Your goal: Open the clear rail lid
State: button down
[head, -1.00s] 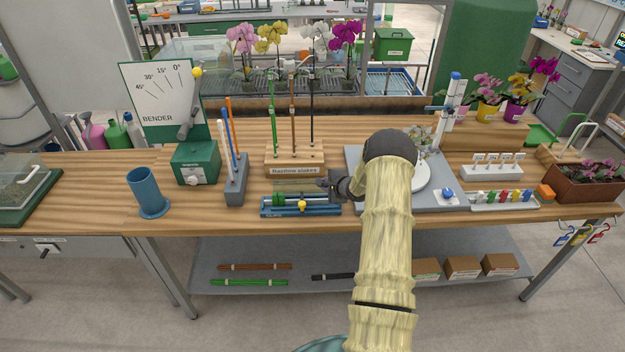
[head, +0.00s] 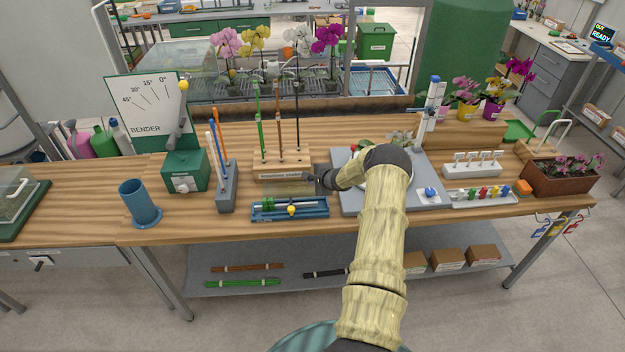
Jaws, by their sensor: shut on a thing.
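The blue rail fixture (head: 263,216) lies near the front of the bench, with a green and a pale rod along it and a yellow knob (head: 291,211) at its front. The clear rail lid (head: 288,188) shows as a thin see-through strip standing up at the rail's back edge, tilted away from the rods. My gripper (head: 312,178) is at the lid's right end, shut on it as far as I can see. The fingertips are small and dark, and my wrist partly hides the contact.
A grey holder with tall rods (head: 227,188) and a blue cup (head: 140,203) stand to the left. A grey board (head: 430,192) lies right, partly under my arm. Bench in front is clear.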

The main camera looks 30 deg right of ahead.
jog(key=shift+w, duration=0.2)
jog(key=c, duration=1.8)
grip_release()
jog(key=shift+f, duration=0.1)
jog(key=shift+c, duration=0.2)
jog(key=o, duration=0.3)
jog(key=shift+w+f, duration=0.15)
jog(key=shift+w, duration=0.1)
jog(key=b+v, duration=0.3)
jog(key=v, duration=1.4)
jog(key=shift+s+r, duration=0.25)
